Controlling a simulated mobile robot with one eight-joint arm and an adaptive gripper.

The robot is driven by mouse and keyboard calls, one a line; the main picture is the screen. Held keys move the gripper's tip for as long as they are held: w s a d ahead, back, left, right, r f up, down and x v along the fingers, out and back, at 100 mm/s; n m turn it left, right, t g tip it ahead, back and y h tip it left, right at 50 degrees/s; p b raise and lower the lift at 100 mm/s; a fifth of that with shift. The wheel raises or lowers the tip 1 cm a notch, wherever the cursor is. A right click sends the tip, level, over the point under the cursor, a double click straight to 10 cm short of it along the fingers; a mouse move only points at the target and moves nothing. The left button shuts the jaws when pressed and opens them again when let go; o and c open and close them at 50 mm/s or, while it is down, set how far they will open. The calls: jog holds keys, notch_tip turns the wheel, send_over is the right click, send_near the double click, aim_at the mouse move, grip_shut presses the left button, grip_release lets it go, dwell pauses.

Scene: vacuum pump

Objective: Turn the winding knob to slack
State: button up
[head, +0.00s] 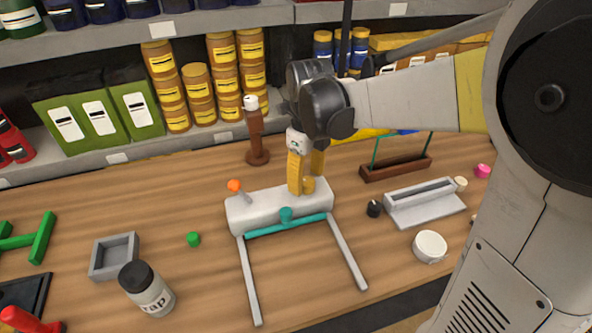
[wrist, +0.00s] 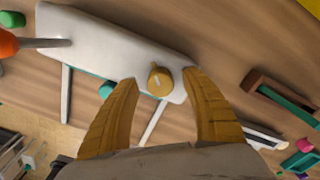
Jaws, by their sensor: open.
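A small yellow knob (head: 309,185), which looks like the winding knob, sits on the right end of a white device body (head: 265,208). In the wrist view the knob (wrist: 160,82) shows a raised ridge on its top, and the white body (wrist: 90,40) lies beneath it. No slack marking is readable. My gripper (head: 304,178) points down over the right end of the device. In the wrist view my gripper (wrist: 161,78) is open, with one yellow finger on each side of the knob and visible gaps between. Its far finger is partly hidden in the head view.
The device has an orange-tipped lever (head: 236,187), a teal bar (head: 287,226) and two grey legs. A black knob-like piece (head: 374,208) and a grey tray (head: 425,203) stand to the right. A brown post (head: 256,140) stands behind. Stocked shelves line the back.

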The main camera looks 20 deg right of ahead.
jog(key=shift+f, duration=0.85)
jog(key=c, duration=1.2)
jog(key=shift+r+n, duration=0.1)
jog(key=shift+n, duration=0.2)
